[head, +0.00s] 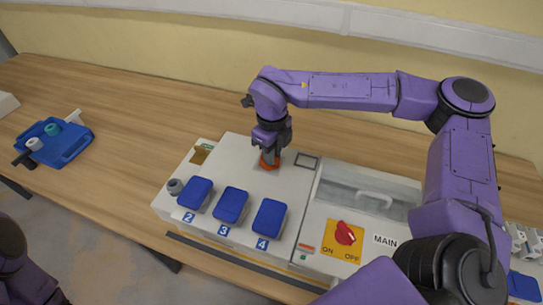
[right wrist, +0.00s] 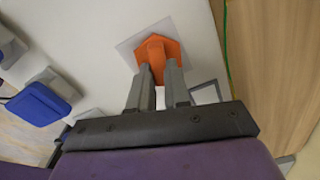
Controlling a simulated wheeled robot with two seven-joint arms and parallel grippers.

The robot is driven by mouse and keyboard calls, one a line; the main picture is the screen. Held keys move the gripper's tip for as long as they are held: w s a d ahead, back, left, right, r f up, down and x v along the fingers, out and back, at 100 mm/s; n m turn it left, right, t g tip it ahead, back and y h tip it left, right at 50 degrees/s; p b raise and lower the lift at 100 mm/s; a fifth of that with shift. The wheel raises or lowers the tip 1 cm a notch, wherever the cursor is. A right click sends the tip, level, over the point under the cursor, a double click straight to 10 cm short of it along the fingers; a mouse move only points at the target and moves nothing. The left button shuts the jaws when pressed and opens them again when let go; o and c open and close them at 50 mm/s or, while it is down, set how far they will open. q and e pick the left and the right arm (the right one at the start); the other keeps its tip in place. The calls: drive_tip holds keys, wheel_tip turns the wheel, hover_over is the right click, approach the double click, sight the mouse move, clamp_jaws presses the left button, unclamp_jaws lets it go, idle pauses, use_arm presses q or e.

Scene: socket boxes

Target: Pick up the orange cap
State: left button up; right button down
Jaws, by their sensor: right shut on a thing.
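The orange cap (head: 269,163) is on the top face of the white socket box (head: 240,148), toward its back. It also shows in the right wrist view (right wrist: 157,50), where it has a hexagonal base and a raised grip on a light square plate. My right gripper (head: 268,152) points down at the cap. Its two grey fingers (right wrist: 160,75) are shut on the cap's raised grip, and the cap appears still seated on the box. My left arm shows only in part at the lower left, and its gripper is out of view.
Blue covers numbered 2, 3 (head: 231,205) and 4 line the box front, with a grey round socket (head: 175,186) at left. A red main switch (head: 345,233) and a clear-lidded panel (head: 368,190) are to the right. A blue tray (head: 62,146) lies far left. The table between is clear.

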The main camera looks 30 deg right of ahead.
drive_tip(key=shift+r+p, duration=0.4)
drive_tip(key=shift+r, duration=0.1)
wheel_tip(320, 180, up, 3)
drive_tip(key=p, duration=0.3)
drive_tip(key=shift+w, duration=0.15)
drive_tip(key=s+a+r+p, duration=0.3)
drive_tip(key=s+r, duration=0.1)
drive_tip(key=s, duration=0.2)
drive_tip(key=s+a+r+p, duration=0.3)
drive_tip(key=s+r+p, duration=0.1)
drive_tip(key=s+r, duration=0.15)
drive_tip(key=shift+m, duration=0.5)
drive_tip(key=w+d+f+b, duration=0.1)
drive_tip(key=w+d+f, duration=0.1)
drive_tip(key=w, duration=0.1)
drive_tip(key=w+d+f+b, duration=0.2)
drive_tip(key=w, duration=0.2)
drive_tip(key=w+d+f+b, duration=0.1)
drive_tip(key=w+d+f, duration=0.1)
drive_tip(key=w, duration=0.2)
drive_tip(key=shift+f+b, duration=0.3)
drive_tip(key=shift+b, duration=0.1)
drive_tip(key=shift+w+a+f, duration=0.1)
drive_tip(key=shift+a, duration=0.05)
drive_tip(key=shift+f+b, duration=0.2)
drive_tip(key=shift+b, duration=0.15)
wheel_tip(320, 180, down, 4)
drive_tip(key=b, duration=0.4)
